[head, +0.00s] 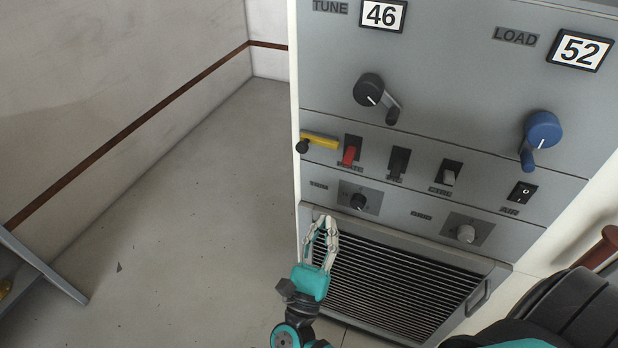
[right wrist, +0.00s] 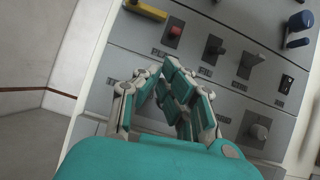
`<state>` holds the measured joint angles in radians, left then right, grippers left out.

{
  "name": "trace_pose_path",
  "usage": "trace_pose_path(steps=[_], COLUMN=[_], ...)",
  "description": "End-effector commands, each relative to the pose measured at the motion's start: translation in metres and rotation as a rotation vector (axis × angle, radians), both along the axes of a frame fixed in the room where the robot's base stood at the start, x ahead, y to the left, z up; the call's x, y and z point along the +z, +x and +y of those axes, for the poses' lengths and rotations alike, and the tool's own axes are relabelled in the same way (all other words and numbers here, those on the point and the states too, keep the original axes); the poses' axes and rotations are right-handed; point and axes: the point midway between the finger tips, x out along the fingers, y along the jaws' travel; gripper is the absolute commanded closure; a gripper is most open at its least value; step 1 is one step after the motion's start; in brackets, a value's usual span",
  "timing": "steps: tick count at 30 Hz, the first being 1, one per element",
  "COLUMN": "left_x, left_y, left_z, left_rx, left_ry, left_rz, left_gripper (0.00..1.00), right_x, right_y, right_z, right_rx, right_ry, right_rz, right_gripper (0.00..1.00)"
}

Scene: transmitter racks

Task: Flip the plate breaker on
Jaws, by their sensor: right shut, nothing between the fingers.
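The plate breaker, a red lever (head: 349,155), sits in a dark slot on the grey rack's switch row. In the head view its handle shows at the lower part of the slot. It also shows in the right wrist view (right wrist: 175,31), above a label that starts with "PLA". My right gripper (head: 326,222) is shut and empty, below the red lever and in front of the top of the vent grille. In the right wrist view its fingertips (right wrist: 157,72) come together below the label, apart from the lever. My left gripper is not in view.
Close right of the red lever are a black lever (head: 397,163) and a grey one (head: 448,176). A yellow handle (head: 320,140) sticks out to its left. Knobs (head: 358,202) lie below, cranks (head: 369,90) above. The floor left of the rack (head: 180,200) is mostly clear.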

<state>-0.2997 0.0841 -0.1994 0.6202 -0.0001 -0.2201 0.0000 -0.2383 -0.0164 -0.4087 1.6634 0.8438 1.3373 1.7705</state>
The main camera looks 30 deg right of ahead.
Motion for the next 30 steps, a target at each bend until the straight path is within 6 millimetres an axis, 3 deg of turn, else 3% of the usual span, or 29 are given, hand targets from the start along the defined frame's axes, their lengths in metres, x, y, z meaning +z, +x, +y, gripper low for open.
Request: trace_pose_path(steps=[15, 30], left_x=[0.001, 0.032], left_y=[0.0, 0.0], left_z=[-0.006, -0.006], left_rx=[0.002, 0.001], left_ry=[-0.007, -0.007], left_rz=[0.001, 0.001], left_gripper=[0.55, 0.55], right_x=[0.01, 0.054], right_y=[-0.005, 0.039], right_z=[-0.008, -0.059], right_rx=[-0.008, -0.008], right_ry=[0.058, 0.055], right_rz=[-0.064, -0.064], right_gripper=[1.0, 1.0])
